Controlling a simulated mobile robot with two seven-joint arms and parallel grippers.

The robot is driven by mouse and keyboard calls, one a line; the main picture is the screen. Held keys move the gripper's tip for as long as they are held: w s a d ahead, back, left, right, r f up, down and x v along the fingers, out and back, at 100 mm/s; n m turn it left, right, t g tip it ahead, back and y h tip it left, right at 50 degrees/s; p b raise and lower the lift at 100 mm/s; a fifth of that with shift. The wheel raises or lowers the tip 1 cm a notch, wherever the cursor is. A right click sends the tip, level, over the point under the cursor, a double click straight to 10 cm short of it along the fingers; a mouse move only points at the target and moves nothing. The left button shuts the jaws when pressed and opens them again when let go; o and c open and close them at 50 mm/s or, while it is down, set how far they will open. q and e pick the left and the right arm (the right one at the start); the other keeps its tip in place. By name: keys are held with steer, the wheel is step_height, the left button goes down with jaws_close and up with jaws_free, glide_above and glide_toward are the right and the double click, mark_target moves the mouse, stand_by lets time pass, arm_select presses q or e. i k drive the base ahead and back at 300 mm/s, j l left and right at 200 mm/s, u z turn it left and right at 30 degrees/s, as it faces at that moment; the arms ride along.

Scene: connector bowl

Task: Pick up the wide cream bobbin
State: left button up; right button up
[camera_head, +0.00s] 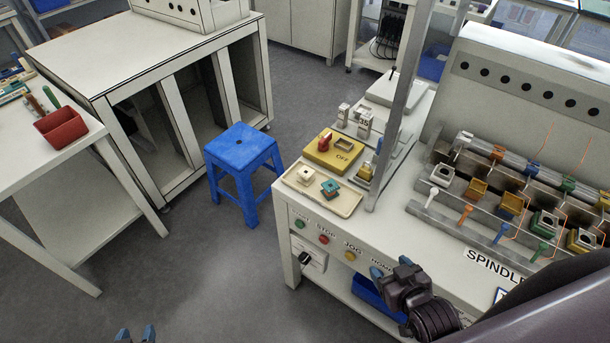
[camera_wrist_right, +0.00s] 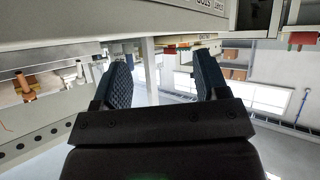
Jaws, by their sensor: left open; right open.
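A cream bobbin (camera_head: 305,176) sits in the left part of a shallow cream tray (camera_head: 330,202) on the machine's table. A teal bobbin (camera_head: 330,188) is beside it on the right. My right gripper (camera_head: 389,268) is in front of the machine's front edge, to the right of and nearer than the tray, apart from the bobbin. In the right wrist view its two fingers (camera_wrist_right: 163,85) stand apart with nothing between them. My left gripper (camera_head: 135,335) shows only its fingertips at the bottom edge, far from the tray, open. The bobbin is not recognisable in the right wrist view.
A yellow fixture (camera_head: 333,154) with a red knob stands behind the tray. A grey post (camera_head: 402,100) rises to its right. Spindles with coloured bobbins (camera_head: 511,206) fill the right side. A blue stool (camera_head: 243,150) stands left of the machine. Floor is clear at lower left.

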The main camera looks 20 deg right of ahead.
mark_target(306, 173)
steer(key=z, duration=2)
steer(key=u, duration=1.5)
steer(key=j+u, duration=0.2)
steer(key=j, duration=0.4)
steer(key=i+j+u, duration=0.2)
steer(key=j, duration=0.35)
steer(key=k, duration=0.1)
